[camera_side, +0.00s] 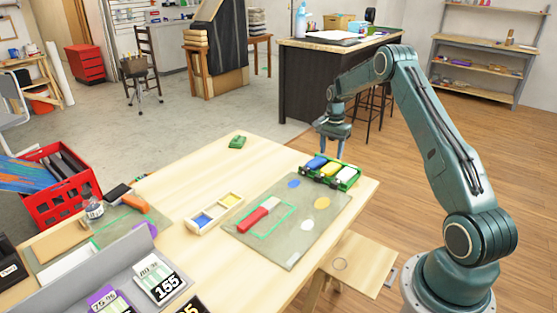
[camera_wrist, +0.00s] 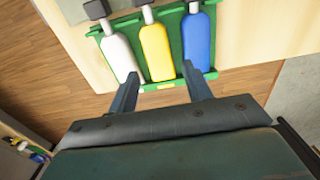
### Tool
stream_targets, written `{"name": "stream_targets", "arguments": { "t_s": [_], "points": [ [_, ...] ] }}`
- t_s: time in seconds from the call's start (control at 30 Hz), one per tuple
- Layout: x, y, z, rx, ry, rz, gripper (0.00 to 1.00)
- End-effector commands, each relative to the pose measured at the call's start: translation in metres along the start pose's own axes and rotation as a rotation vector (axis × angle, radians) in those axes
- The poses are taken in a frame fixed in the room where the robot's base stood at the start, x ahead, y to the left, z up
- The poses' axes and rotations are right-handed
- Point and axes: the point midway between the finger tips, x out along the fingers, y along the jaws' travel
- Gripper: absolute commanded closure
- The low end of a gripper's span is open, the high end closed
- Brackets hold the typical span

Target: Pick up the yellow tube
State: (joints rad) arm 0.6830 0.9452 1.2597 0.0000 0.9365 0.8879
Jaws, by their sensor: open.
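The yellow tube (camera_side: 329,170) lies in a green tray (camera_side: 352,184) at the table's far right corner, between a blue tube (camera_side: 316,163) and a white tube (camera_side: 345,174). In the wrist view the yellow tube (camera_wrist: 156,52) is in the middle, with the white tube (camera_wrist: 119,55) at left and the blue tube (camera_wrist: 196,42) at right. The tubes have dark caps. My gripper (camera_side: 333,152) is open and empty above the tray. In the wrist view its two fingers (camera_wrist: 160,85) stand on either side of the yellow tube's near end. I cannot tell the exact height.
Bare table (camera_side: 195,175) lies between.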

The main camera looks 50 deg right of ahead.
Motion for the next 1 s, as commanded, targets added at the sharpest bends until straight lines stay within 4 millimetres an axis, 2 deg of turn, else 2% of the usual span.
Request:
{"name": "stream_targets", "arguments": {
  "t_s": [0.13, 0.47, 0.9, 1.0],
  "points": [
    [0.012, 0.000, 0.000, 0.000, -0.001, 0.001, 0.50],
    [0.017, 0.001, 0.001, 0.000, -0.001, 0.001, 0.50],
    [0.061, 0.003, 0.002, 0.000, -0.002, 0.002, 0.50],
    [0.065, 0.003, 0.002, 0.000, 0.000, 0.000, 0.50]
  ]
}}
